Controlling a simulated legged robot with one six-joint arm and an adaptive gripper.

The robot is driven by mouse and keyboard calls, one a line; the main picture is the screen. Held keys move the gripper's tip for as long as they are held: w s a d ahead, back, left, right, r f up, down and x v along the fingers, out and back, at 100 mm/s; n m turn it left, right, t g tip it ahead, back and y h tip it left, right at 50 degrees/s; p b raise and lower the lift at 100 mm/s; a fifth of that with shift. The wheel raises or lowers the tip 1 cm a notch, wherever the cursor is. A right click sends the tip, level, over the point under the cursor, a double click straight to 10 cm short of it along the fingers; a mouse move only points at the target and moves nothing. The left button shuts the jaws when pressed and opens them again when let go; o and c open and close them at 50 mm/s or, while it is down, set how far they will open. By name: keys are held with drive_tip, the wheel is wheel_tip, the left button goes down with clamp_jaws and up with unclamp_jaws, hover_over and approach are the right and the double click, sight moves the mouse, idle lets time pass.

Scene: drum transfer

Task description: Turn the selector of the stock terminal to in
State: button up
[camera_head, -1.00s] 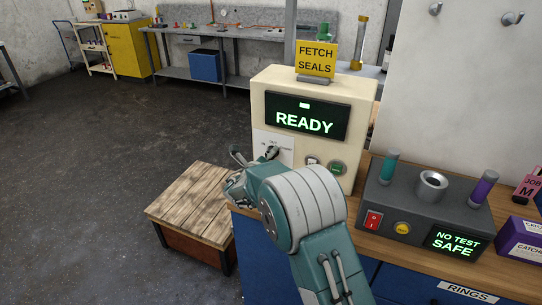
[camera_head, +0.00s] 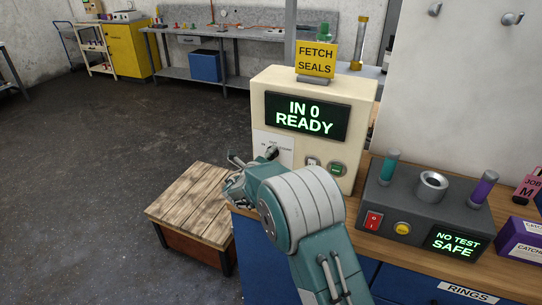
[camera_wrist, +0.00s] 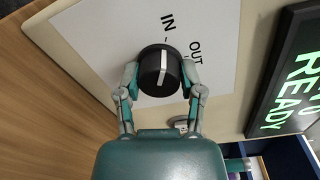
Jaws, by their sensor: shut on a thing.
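The stock terminal (camera_head: 262,92) is a cream box whose screen (camera_head: 306,118) reads "IN 0 READY". Its selector is a round black knob (camera_wrist: 155,82) with a white pointer line, on a white card (camera_wrist: 105,30) marked IN and OUT. The pointer line lies nearly upright in the wrist view, its upper end towards IN. My gripper (camera_wrist: 160,72) is shut on the knob, one finger on each side. In the head view my arm hides much of the gripper and the knob's surroundings.
A green button (camera_head: 337,169) sits on the terminal, right of the knob. A grey test unit (camera_head: 405,205) stands on the bench to the right. A low wooden-topped crate (camera_head: 190,205) stands on the floor at left. The floor behind it is clear.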

drive_tip(key=o, duration=1.2)
drive_tip(key=shift+a+f, duration=0.1)
drive_tip(key=shift+a, duration=0.1)
drive_tip(key=shift+c, duration=0.2)
drive_tip(key=shift+a, duration=0.15)
drive_tip(key=v, duration=1.2)
